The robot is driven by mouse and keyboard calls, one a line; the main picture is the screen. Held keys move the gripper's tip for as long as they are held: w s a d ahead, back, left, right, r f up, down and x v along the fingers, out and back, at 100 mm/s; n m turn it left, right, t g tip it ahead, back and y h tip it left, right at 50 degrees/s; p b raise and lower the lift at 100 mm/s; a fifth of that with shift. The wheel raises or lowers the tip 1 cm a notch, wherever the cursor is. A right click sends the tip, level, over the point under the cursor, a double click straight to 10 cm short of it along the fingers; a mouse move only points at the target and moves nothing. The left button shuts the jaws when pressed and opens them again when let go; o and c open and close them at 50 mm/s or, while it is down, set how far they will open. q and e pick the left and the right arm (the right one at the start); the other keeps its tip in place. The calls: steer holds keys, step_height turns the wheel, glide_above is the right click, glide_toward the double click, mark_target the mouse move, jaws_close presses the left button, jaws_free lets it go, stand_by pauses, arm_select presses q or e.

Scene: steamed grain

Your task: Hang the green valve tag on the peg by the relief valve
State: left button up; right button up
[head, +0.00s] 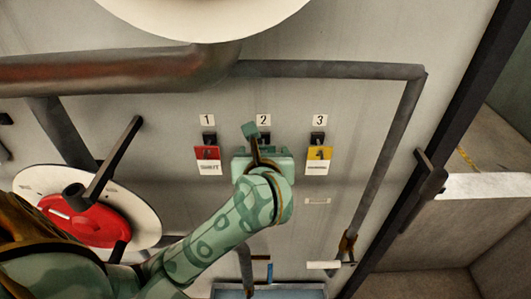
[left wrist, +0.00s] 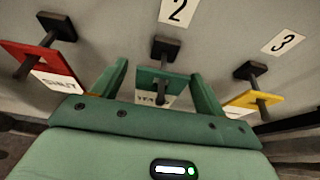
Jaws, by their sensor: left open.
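The green valve tag (left wrist: 150,82), with a white lower label, hangs on the dark peg (left wrist: 164,50) under number 2. My left gripper (head: 257,145) is at that peg in the head view and hides the tag there. In the left wrist view my open left gripper (left wrist: 158,85) has one finger on each side of the green tag, with gaps between. A brass-coloured fitting (head: 347,242) ends the thin pipe at lower right, with a white plate (head: 323,265) beside it; I cannot tell whether this is the relief valve. My right gripper is not in view.
A red tag (head: 208,160) hangs on peg 1 and a yellow tag (head: 318,160) on peg 3, close on either side of my gripper. Pipes (head: 330,69) run above and right. The panel between has clear room.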

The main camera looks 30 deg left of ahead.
arm_select(q)
steer(key=shift+s, duration=0.1)
steer(key=shift+c, duration=0.6)
steer(key=c, duration=0.9)
steer(key=o, duration=1)
steer(key=c, duration=1.1)
steer(key=shift+o, duration=0.2)
steer(key=shift+r, duration=0.25)
steer(key=shift+s+d+p, duration=0.3)
steer(key=shift+s+d, duration=0.2)
steer(key=shift+s, duration=0.2)
steer(key=shift+s+d+p, duration=0.25)
steer(key=shift+s+d, duration=0.2)
steer(key=shift+s, duration=0.25)
steer(key=shift+s, duration=0.1)
